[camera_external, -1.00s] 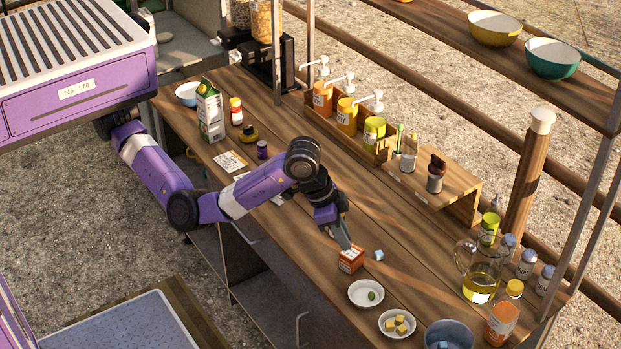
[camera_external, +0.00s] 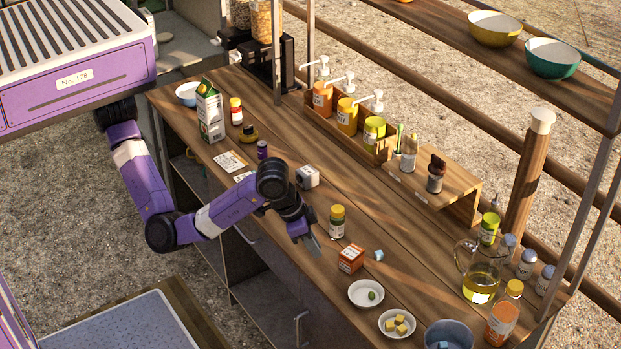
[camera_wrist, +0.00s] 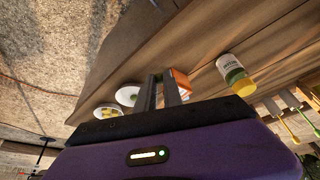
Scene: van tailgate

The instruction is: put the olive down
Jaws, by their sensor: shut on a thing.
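My gripper (camera_external: 312,240) is over the front part of the counter, left of the orange box (camera_external: 351,260). Its fingers also show in the wrist view (camera_wrist: 161,90). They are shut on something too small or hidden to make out. A green olive (camera_external: 371,295) lies in a white dish (camera_external: 354,301) near the counter's front edge, apart from my gripper. That dish also shows in the wrist view (camera_wrist: 122,93), left of the fingers.
A yellow-lidded jar (camera_external: 337,222) stands just right of my gripper. A dish of yellow cubes (camera_external: 391,331), a blue-grey bucket (camera_external: 449,335) and an oil jug (camera_external: 481,280) stand farther right. A white box-like item (camera_external: 307,177) is behind my arm. Bare wood lies around the jar.

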